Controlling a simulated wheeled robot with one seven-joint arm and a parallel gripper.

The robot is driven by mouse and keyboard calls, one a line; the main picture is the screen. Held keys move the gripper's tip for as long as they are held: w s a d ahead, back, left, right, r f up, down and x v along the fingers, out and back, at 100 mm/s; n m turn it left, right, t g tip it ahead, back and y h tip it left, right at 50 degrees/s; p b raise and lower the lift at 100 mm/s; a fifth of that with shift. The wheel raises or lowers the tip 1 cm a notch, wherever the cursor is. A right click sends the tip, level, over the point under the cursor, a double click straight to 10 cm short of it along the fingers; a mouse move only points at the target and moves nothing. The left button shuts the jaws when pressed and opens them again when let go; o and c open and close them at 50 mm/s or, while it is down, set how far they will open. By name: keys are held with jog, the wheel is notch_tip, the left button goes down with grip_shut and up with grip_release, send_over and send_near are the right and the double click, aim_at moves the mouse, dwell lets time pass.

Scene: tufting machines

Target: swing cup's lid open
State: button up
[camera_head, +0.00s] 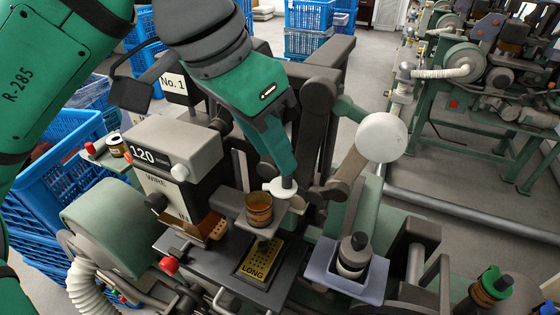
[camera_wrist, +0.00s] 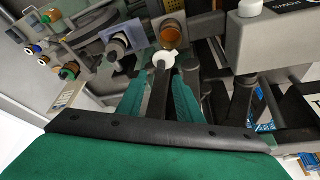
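A small amber cup (camera_head: 259,210) stands on a grey bracket above the machine bed. It also shows in the wrist view (camera_wrist: 173,34). A pale round disc (camera_head: 276,190) lies right beside the cup, and in the wrist view it (camera_wrist: 163,61) is at the cup's near edge. I cannot tell whether this disc belongs to the lid. My gripper (camera_head: 286,178) points down just over the disc, close behind the cup. In the wrist view my gripper (camera_wrist: 160,78) has its two green fingers apart, with a dark bar showing between them. I cannot tell whether the fingertips touch the disc.
The "120" machine head (camera_head: 175,150) stands left of the cup, with a yellow "LONG" plate (camera_head: 262,260) below. A black-topped bottle (camera_head: 353,255) sits on a grey-blue holder at right. A white round knob (camera_head: 381,137) juts out right of my gripper. Blue crates (camera_head: 60,185) stand at left.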

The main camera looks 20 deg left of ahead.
jog(key=v, duration=0.4)
jog(key=shift+s+a+r, duration=0.1)
jog(key=shift+r, duration=0.25)
